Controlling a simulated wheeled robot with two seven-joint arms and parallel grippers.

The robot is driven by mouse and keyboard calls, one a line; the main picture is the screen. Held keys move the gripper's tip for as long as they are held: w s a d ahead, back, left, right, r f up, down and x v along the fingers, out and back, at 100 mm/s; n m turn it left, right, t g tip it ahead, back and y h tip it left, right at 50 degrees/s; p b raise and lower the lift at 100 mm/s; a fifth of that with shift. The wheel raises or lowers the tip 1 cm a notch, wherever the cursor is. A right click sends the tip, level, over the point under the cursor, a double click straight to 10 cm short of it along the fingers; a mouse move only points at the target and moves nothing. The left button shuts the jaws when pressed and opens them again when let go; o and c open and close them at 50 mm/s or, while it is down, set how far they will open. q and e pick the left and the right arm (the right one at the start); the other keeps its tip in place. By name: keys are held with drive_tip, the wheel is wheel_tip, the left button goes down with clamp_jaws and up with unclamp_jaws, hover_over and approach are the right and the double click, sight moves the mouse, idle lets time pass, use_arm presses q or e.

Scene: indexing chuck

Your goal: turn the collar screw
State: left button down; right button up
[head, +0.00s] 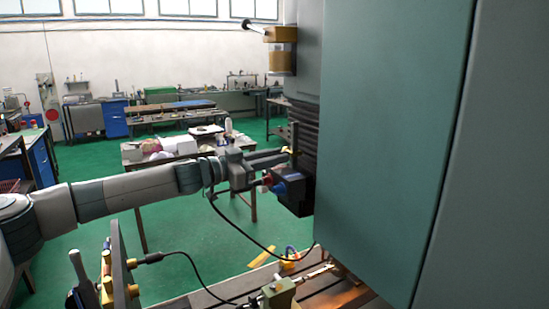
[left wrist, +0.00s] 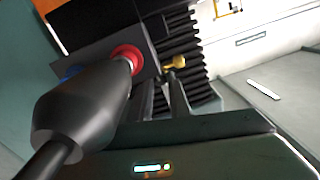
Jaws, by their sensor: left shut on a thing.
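The small brass collar screw (left wrist: 175,62) shows in the left wrist view, at the tips of my left gripper's two dark fingers (left wrist: 170,85). In the head view my left gripper (head: 288,155) reaches in from the left, with its fingertips at an upright brass piece (head: 294,138) beside the dark ribbed column. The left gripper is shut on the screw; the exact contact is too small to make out. Just below it is a dark box (head: 294,192) with a blue part and a red ring (left wrist: 127,56). My right gripper is not in view.
A black cable plug (left wrist: 85,110) sits at the red ring, close beside my left fingers; its cable hangs below. A large green-grey machine panel (head: 390,130) fills the right. A bench with fixtures (head: 280,292) lies below. Open green floor (head: 190,235) is on the left.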

use_arm(q)
drive_tip(key=c, duration=1.7)
unclamp_jaws()
drive_tip(key=shift+o, duration=0.2)
drive_tip(key=shift+a, duration=0.1)
drive_tip(key=shift+s+a+f+b, duration=0.1)
drive_tip(key=shift+s+a+b, duration=0.2)
drive_tip(key=shift+a+b, duration=0.1)
drive_tip(key=b+v, duration=0.5)
drive_tip(key=v, duration=1.1)
drive_tip(key=shift+s, duration=0.15)
